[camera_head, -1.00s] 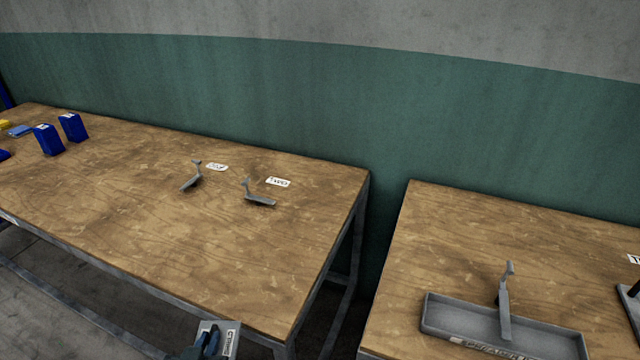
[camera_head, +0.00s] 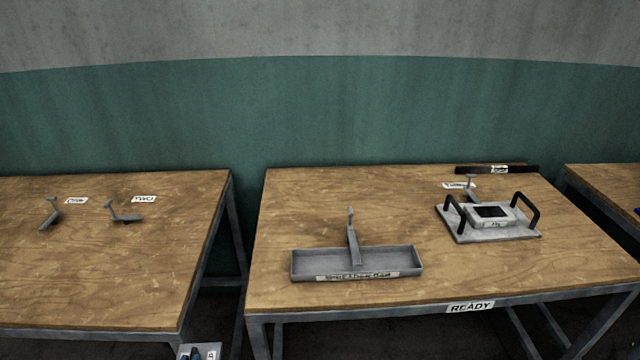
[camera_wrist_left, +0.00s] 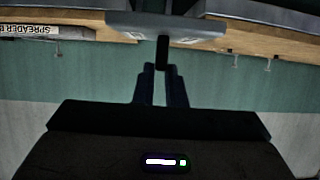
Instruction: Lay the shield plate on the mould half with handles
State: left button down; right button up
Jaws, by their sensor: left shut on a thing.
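The mould half with handles (camera_head: 460,232) is a grey plate with two black handles and a raised block with a dark recess. It lies on the right part of the middle table. My left gripper (camera_head: 200,357) barely shows at the bottom edge of the head view, with a labelled grey plate (camera_head: 184,350), apparently the shield plate. In the left wrist view, my left gripper (camera_wrist_left: 161,68) is shut on this plate (camera_wrist_left: 190,30), seen nearly edge-on. The plate is held clear of the mould half, far to its left. My right gripper is not in view.
The middle table (camera_head: 300,215) carries a READY label (camera_head: 471,307). A grey tray (camera_head: 305,266) with an upright bracket stands at its left, and a dark bar (camera_head: 475,169) lies at the back. The left table (camera_head: 110,280) holds two small brackets. A gap separates the tables.

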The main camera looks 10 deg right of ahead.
aim_at(490, 211)
jog(key=l+z, duration=0.15)
jog(key=l, duration=0.35)
jog(key=i+l+z, duration=0.2)
jog(key=l, duration=0.25)
jog(key=i+l+z, duration=0.15)
jog(key=l, duration=0.35)
jog(key=i+l, duration=0.3)
jog(key=l, duration=0.15)
jog(key=i+l, duration=0.25)
jog(key=l, duration=0.15)
jog(key=i+l, duration=0.3)
jog(key=l, duration=0.15)
